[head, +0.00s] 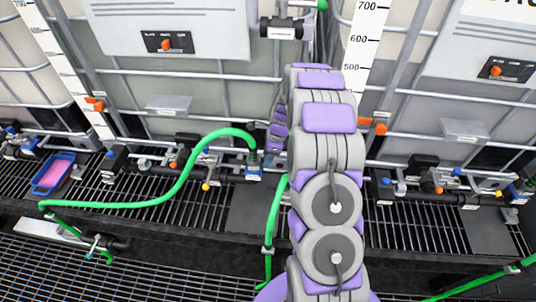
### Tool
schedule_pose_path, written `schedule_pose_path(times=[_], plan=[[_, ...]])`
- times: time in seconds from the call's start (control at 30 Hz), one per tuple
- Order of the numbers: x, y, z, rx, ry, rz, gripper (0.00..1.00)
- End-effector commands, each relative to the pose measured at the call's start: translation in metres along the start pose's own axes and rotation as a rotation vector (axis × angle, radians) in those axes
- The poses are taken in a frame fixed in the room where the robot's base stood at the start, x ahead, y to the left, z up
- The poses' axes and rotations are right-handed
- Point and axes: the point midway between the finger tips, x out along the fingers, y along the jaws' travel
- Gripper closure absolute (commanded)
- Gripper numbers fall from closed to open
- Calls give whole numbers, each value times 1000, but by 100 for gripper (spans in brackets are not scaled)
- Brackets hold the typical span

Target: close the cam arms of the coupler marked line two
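A coupler (253,168) with a blue band sits low at the front of the middle tote, where a green hose (165,196) ends. Its marking is too small to read, so I cannot tell if it is line two. Its cam arms are too small to make out. Other dark fittings with blue parts show at the left (115,160) and right (383,184). My grey and purple arm rises through the middle, just right of the hose end, and hides what is behind it. My gripper cannot be made out.
Caged totes with level scales stand behind a black grating (130,222). Orange-handled valves line the tote fronts. A blue tray (42,186) with a pink thing inside lies at the left. A second green hose (272,225) hangs beside my arm; another (480,288) is at lower right.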

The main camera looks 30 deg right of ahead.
Motion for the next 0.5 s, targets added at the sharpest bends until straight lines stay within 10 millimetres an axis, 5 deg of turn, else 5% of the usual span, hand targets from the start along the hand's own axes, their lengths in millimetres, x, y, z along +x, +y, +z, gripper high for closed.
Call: schedule_pose_path(times=[0.3, 0.5], plan=[[-4, 0, 0, 0, 0, -2, 53], [-33, -1, 0, -1, 0, -7, 53]])
